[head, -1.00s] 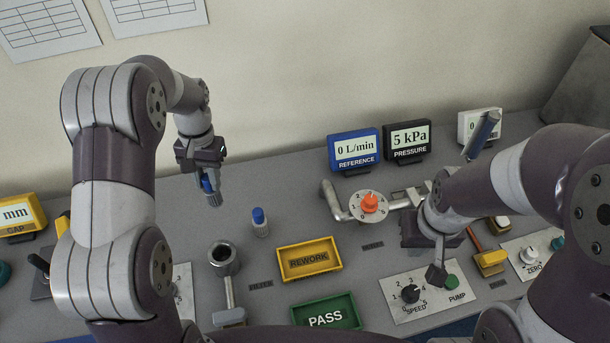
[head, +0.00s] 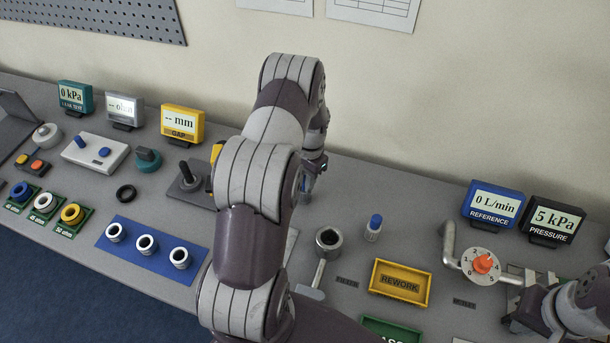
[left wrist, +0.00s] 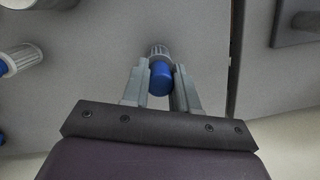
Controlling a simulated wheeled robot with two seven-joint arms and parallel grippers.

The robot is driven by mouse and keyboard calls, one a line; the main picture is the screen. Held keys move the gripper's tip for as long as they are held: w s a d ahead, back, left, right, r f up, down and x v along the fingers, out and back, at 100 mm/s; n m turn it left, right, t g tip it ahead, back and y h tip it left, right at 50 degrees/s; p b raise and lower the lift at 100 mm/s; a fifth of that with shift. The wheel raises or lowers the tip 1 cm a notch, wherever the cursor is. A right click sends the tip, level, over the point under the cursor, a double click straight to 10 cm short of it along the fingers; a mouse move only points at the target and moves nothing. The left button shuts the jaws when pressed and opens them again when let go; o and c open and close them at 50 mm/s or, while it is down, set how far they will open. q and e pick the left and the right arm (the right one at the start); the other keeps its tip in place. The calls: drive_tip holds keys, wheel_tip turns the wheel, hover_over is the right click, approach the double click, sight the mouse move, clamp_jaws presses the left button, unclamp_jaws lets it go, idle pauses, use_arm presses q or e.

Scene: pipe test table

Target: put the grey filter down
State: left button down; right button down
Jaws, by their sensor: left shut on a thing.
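My left gripper (left wrist: 161,90) is shut on the grey filter (left wrist: 158,52), which has a ribbed grey body and a blue cap. In the left wrist view the fingers sit on both sides of the blue cap. In the head view this gripper (head: 311,176) is partly hidden behind my left arm, over the back of the table. I cannot tell whether the filter touches the table. A similar blue-capped filter (head: 373,229) stands upright nearby. My right gripper (head: 518,306) is at the right beside the pipe with the orange dial; its fingertips are unclear.
A round metal socket (head: 329,241) and the yellow REWORK tray (head: 400,285) stand in front. The REFERENCE display (head: 493,205) is to the right, the GAP display (head: 182,123) to the left. A black joystick box (head: 188,188) stands left of my arm.

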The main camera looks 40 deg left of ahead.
use_arm(q)
drive_tip(key=shift+a+f, duration=0.1)
drive_tip(key=shift+f, duration=0.2)
drive_tip(key=c, duration=0.9)
unclamp_jaws()
drive_tip(key=shift+r, duration=0.1)
drive_tip(key=shift+o, duration=0.2)
drive_tip(key=shift+r, duration=0.3)
wheel_tip(320, 180, up, 12)
drive_tip(key=w+b, duration=0.2)
drive_tip(key=s+d+r+t, duration=0.1)
drive_tip(key=s+d+r, duration=0.1)
drive_tip(key=s+d, duration=0.5)
drive_tip(key=s+d+r+t, duration=0.2)
drive_tip(key=s+d, duration=0.6)
drive_tip(key=d, duration=0.3)
drive_tip(key=shift+r+n, duration=0.25)
drive_tip(key=shift+n, duration=0.15)
